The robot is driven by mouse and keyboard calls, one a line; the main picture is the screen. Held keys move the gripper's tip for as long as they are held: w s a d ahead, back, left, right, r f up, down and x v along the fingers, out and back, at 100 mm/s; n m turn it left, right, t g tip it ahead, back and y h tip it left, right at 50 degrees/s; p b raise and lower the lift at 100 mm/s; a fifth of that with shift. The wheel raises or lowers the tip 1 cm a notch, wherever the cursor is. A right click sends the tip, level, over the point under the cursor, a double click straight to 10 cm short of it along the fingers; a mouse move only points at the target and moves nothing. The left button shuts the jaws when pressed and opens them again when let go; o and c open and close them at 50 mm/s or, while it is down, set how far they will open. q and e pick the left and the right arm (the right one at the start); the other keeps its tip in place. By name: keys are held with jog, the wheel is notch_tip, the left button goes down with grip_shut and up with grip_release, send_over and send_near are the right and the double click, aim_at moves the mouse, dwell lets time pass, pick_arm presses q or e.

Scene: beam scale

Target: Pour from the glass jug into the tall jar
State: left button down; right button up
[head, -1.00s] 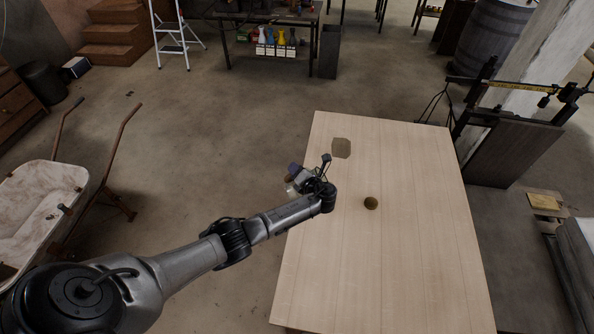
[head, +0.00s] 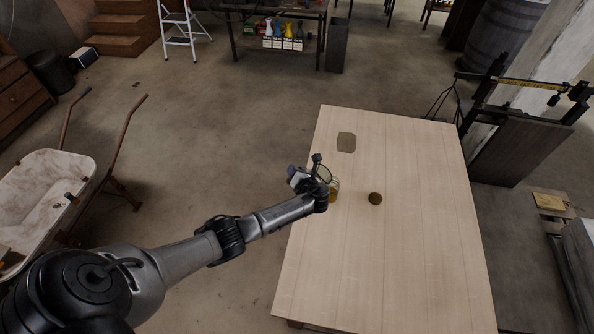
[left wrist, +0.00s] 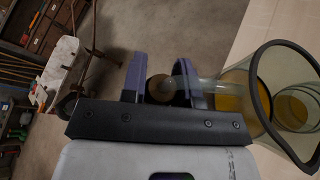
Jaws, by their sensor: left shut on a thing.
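The glass jug (left wrist: 283,115) has a dark rim and amber liquid inside. It shows at the right of the left wrist view, and beside my wrist in the head view (head: 334,188). My left gripper (left wrist: 161,83) is shut on the jug's glass handle, with purple fingers on both sides of it. In the head view my left gripper (head: 308,180) is over the table's left part, partly hidden by my wrist. A small dark olive round thing (head: 375,198), seen from above, stands right of the jug and apart from it; it may be the tall jar. I cannot tell how far the jug is tilted.
The pale wooden table (head: 400,270) is mostly clear. A flat grey-brown eight-sided patch (head: 346,142) lies near its far left corner. A wheelbarrow (head: 45,200) stands on the floor at left, and a beam scale (head: 525,110) beyond the table's right side.

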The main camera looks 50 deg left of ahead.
pick_arm(q)
jog(key=c, duration=1.4)
grip_release()
jog(key=shift+r, duration=0.1)
grip_shut()
jog(key=shift+r+p, duration=0.95)
jog(key=shift+r, duration=2.55)
jog(key=n+t+h, duration=0.1)
jog(key=n, duration=0.2)
jog(key=shift+t, duration=0.3)
jog(key=shift+n+t+h, duration=0.5)
jog(key=shift+n+t, duration=0.2)
jog(key=shift+n, duration=0.4)
